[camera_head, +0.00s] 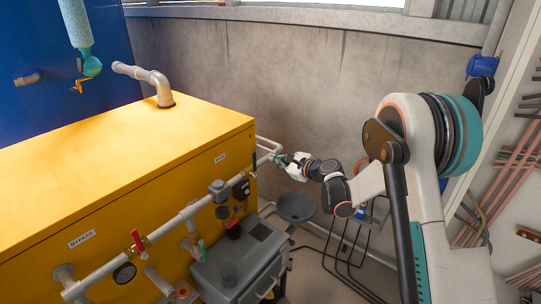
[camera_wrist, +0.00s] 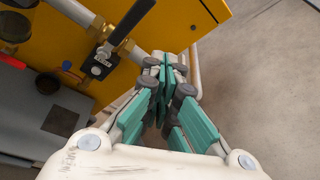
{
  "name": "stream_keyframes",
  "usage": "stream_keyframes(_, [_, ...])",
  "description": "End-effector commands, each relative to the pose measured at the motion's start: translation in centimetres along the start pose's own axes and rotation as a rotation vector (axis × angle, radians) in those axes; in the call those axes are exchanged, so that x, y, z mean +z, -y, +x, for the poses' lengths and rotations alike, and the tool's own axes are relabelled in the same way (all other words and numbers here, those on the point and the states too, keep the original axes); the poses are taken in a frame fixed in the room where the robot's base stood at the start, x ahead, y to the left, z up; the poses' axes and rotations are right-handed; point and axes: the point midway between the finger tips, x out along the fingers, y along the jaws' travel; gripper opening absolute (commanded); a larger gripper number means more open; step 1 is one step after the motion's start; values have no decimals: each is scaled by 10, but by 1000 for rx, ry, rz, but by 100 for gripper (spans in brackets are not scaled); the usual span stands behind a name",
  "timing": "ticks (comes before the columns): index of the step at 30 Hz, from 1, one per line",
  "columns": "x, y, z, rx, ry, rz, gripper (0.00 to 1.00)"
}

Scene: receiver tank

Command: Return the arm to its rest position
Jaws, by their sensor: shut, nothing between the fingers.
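My arm reaches from the right of the head view out to the right end of the yellow tank. My gripper (camera_head: 277,158) is beside the pale pipe at that end, but I cannot tell there whether it touches it. In the wrist view my gripper (camera_wrist: 168,68) has its teal fingers together, shut with nothing held. A black-handled valve (camera_wrist: 104,52) on the pipe lies just left of the fingertips, apart from them.
The yellow tank (camera_head: 120,150) fills the left. A front pipe carries a red-handled valve (camera_head: 137,240) and a gauge (camera_head: 125,273). A grey box (camera_head: 240,262) and a dark funnel (camera_head: 295,206) stand below. Hoses lie on the floor. The concrete wall (camera_head: 290,85) is behind.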

Motion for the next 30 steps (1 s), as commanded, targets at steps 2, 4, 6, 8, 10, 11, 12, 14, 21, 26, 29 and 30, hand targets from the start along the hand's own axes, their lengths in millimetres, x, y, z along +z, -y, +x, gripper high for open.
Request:
stream_keyframes(2, [-2, -2, -17, -2, -1, 2, 0])
stream_keyframes(4, [-4, -6, -27, -1, -1, 1, 0])
stream_keyframes(6, [-6, -9, -36, -2, -2, 1, 0])
stream_keyframes(8, [-7, -11, -42, -2, -2, 0, 0])
stream_keyframes(10, [-8, -13, -46, -1, -1, 0, 0])
stream_keyframes(11, [-8, -14, -48, 0, -1, -1, 0])
stream_keyframes(12, [-7, -14, -50, 1, -3, -6, 0])
stream_keyframes(14, [-4, -13, -54, 4, -8, -22, 0])
stream_keyframes(21, [34, -8, -92, 51, -87, -250, 0])
stream_keyframes(26, [63, -10, -130, 106, -154, -456, 0])
stream_keyframes(29, [78, -13, -156, 144, -194, -585, 0])
stream_keyframes(30, [84, -15, -167, 161, -210, -635, 0])
